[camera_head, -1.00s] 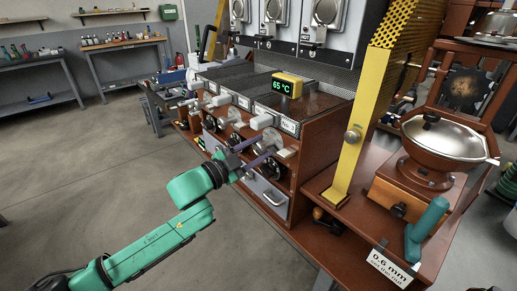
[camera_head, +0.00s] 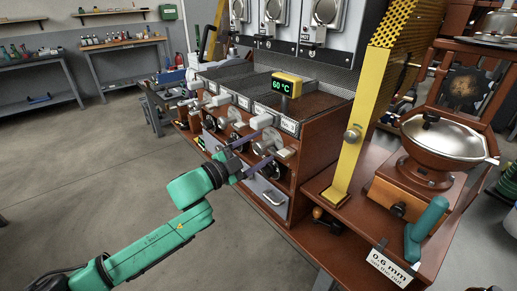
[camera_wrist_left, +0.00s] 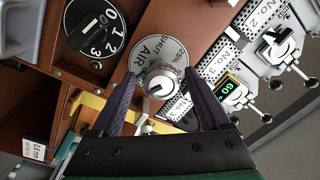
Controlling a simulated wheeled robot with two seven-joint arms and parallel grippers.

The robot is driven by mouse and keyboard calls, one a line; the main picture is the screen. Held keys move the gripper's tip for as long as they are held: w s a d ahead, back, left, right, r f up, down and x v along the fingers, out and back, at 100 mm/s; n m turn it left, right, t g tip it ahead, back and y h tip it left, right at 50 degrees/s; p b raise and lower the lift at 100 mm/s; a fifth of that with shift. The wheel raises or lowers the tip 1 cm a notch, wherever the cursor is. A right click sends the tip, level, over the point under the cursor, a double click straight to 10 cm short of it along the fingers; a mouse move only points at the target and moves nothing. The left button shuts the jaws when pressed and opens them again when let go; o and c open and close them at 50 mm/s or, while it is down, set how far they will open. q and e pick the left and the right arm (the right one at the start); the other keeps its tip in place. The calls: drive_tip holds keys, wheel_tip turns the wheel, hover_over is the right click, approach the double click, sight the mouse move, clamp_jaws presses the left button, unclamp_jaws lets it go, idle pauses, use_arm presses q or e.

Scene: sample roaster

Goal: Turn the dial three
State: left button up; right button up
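My left gripper (camera_head: 266,146) is at the front of the wooden roaster cabinet, its two purple fingers apart. In the left wrist view the open gripper (camera_wrist_left: 158,78) has its fingers on either side of a silver knob on the round grey AIR dial (camera_wrist_left: 144,62), marked SHUT, with gaps visible beside the knob. A black dial (camera_wrist_left: 75,32) with white numbers 0, 1, 2, 3 is at upper left there, outside the fingers. In the head view a black dial (camera_head: 269,171) sits just below the fingers, partly covered. My right gripper is not in view.
A yellow-framed display (camera_head: 287,83) reads 60 °C above the cabinet front. A drawer handle (camera_head: 273,198) sticks out below the dials. A yellow post (camera_head: 362,130) and a silver-lidded bowl (camera_head: 443,138) stand to the right. The floor at left is clear.

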use_arm(q)
drive_tip(key=b+v, duration=0.3)
drive_tip(key=v, duration=1.1)
drive_tip(key=shift+s+a, duration=0.2)
drive_tip(key=shift+a, duration=0.05)
drive_tip(key=shift+w, duration=0.1)
